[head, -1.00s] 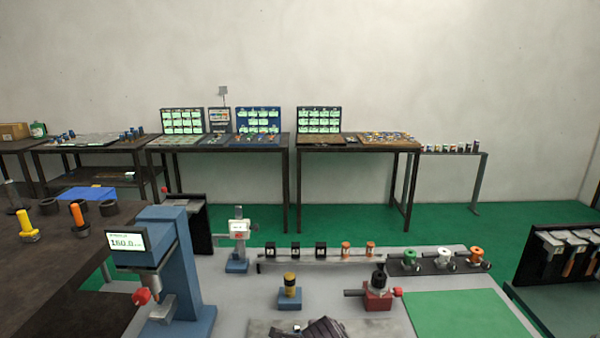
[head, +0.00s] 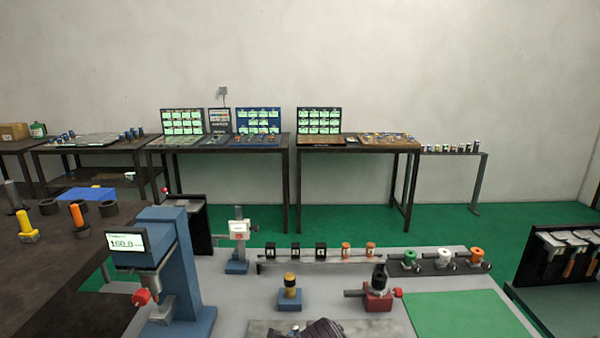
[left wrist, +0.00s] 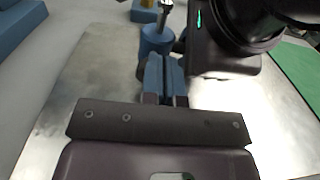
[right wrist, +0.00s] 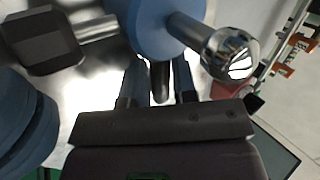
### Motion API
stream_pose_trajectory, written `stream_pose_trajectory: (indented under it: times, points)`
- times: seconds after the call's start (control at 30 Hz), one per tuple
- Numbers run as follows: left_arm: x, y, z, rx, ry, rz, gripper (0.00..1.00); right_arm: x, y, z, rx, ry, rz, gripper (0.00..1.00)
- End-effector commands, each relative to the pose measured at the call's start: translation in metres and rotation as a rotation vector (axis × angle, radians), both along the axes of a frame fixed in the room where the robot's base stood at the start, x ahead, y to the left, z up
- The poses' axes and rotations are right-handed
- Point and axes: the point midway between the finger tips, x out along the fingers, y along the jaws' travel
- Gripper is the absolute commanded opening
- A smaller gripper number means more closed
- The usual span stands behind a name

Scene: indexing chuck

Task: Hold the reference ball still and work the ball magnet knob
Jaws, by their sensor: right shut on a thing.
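The reference ball (right wrist: 230,55) is a chrome ball on a metal stem, tilted on a blue round holder (right wrist: 155,15). In the left wrist view the ball (left wrist: 165,5) stands beyond my left gripper (left wrist: 165,80). The left fingers are close together in front of the blue holder (left wrist: 158,40); I cannot tell whether they touch it. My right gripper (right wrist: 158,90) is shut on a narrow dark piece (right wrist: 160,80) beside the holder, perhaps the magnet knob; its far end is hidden. A black block (right wrist: 40,40) on a steel shaft sticks out from the holder.
A blue gauge stand with a display (head: 135,243) stands on the left. A blue stand with a yellow-black top (head: 289,292) and a red fixture (head: 378,293) stand beyond the work area. A rack (head: 320,262) lies behind them. A green mat (head: 465,313) is clear on the right.

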Motion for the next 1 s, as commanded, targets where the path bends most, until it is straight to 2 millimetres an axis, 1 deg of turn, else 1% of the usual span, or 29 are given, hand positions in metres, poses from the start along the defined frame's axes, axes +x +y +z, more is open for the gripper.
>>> stream_pose_trajectory:
  times: [0.03,0.4,0.77,1.0]
  points:
    - [0.0025,0.0033,0.0013,0.001,-0.004,0.004,0.0,-0.005,0.0021,-0.0057,-0.001,0.016,0.005,0.0]
    - [0.0022,0.0108,-0.0016,0.004,-0.002,0.009,0.0,-0.0036,-0.0016,-0.0058,-0.006,0.013,0.001,0.01]
    - [0.0014,0.0105,-0.002,0.004,-0.001,0.008,0.0,-0.0025,-0.0038,-0.0055,-0.008,0.011,-0.002,0.0]
    - [0.0012,0.013,0.0038,0.002,-0.001,0.008,0.0,-0.0023,-0.0047,-0.0056,-0.01,0.011,-0.003,0.0]
